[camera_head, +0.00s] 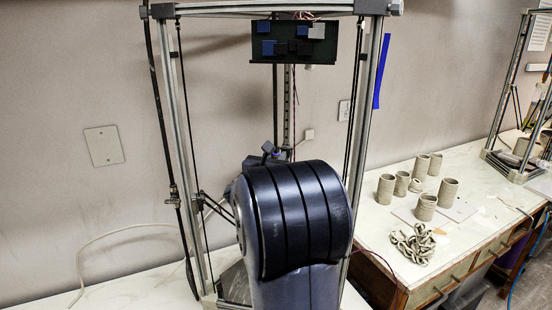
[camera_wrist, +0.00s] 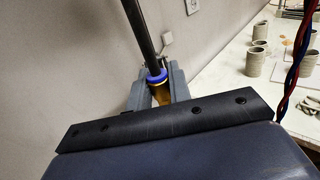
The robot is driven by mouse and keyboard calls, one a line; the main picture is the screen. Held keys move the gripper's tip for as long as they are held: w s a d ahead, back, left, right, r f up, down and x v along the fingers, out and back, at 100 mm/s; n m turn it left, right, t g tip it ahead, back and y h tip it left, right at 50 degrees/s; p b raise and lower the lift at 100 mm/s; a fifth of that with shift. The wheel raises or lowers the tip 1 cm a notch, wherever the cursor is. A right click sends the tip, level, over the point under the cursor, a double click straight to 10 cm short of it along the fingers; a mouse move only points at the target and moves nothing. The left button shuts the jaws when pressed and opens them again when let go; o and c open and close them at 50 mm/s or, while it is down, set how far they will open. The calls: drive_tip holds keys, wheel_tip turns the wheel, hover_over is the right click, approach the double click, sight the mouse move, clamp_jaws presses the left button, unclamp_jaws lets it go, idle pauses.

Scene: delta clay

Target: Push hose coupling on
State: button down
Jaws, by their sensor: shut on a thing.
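In the wrist view my gripper (camera_wrist: 159,88) has its two grey fingers closed around a hose coupling (camera_wrist: 160,95), a brass-coloured piece with a blue collar. A black hose (camera_wrist: 140,32) or tube runs from the collar up and out of the picture. The coupling's lower end is hidden behind the dark bracket on my wrist. I cannot tell whether the coupling touches a fitting.
A dark electronics board (camera_head: 292,48) hangs at the top. Clay cups (camera_head: 425,207) and coiled clay (camera_head: 413,244) stand on the right bench. Red and blue wires (camera_wrist: 294,70) cross the wrist view's right.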

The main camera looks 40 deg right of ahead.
drive_tip(key=shift+f+b, duration=1.5)
drive_tip(key=shift+b, duration=0.7)
drive_tip(key=c, duration=1.3)
unclamp_jaws()
drive_tip(key=shift+c, duration=0.2)
drive_tip(key=shift+a, duration=0.1)
drive_tip(key=b+v, duration=0.2)
drive_tip(key=v, duration=0.8)
drive_tip(key=shift+s+a, duration=0.2)
drive_tip(key=shift+a, duration=0.05)
drive_tip(key=shift+d+r, duration=0.1)
